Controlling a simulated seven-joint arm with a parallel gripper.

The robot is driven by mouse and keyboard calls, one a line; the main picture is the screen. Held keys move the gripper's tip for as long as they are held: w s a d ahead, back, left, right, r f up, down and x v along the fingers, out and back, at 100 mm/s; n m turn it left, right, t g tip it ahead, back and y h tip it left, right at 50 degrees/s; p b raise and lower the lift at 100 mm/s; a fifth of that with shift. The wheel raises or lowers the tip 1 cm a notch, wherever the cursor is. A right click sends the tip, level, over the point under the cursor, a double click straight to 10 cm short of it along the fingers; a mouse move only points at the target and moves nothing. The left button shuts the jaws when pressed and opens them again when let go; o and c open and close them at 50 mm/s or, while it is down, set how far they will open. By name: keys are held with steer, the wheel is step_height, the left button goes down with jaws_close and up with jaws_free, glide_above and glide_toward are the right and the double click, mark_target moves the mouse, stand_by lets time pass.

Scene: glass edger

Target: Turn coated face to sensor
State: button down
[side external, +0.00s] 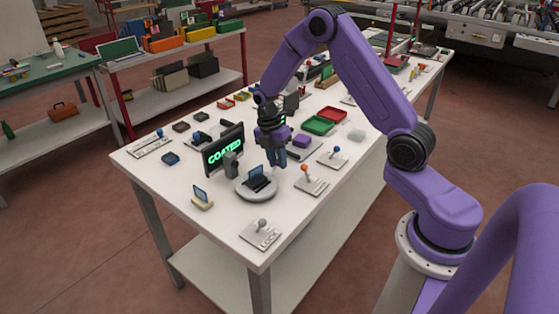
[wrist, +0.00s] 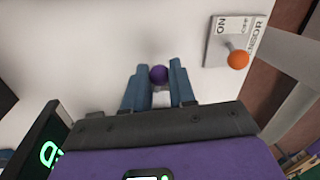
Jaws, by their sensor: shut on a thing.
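A dark glass pane (side external: 259,177) stands in a holder on a round grey turntable (side external: 256,190) near the front of the bench. Just behind it is a small grey post (side external: 231,161), which may be the sensor. A black display (side external: 222,150) beside it reads "COATED" in green; its edge shows in the wrist view (wrist: 45,150). My gripper (side external: 277,163) points down behind the turntable. In the wrist view its blue fingers (wrist: 158,82) close around a purple ball knob (wrist: 158,74). The knob's base is mostly hidden. I cannot tell which pane face is coated.
A sensor switch plate (side external: 311,186) with an orange knob (wrist: 238,60) lies to my gripper's right. A "LOCK" plate (side external: 260,234) lies near the front corner, and a blue-knobbed plate (side external: 333,159) farther right. Red (side external: 332,114) and green (side external: 319,125) trays stand behind.

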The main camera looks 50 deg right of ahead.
steer(key=shift+w, duration=0.2)
stand_by(0.3)
steer(key=c, duration=1)
jaws_free()
steer(key=shift+o, duration=0.2)
steer(key=w+r, duration=0.3)
steer(key=r, duration=1.4)
steer(key=shift+a, duration=0.35)
steer(key=shift+w, duration=0.1)
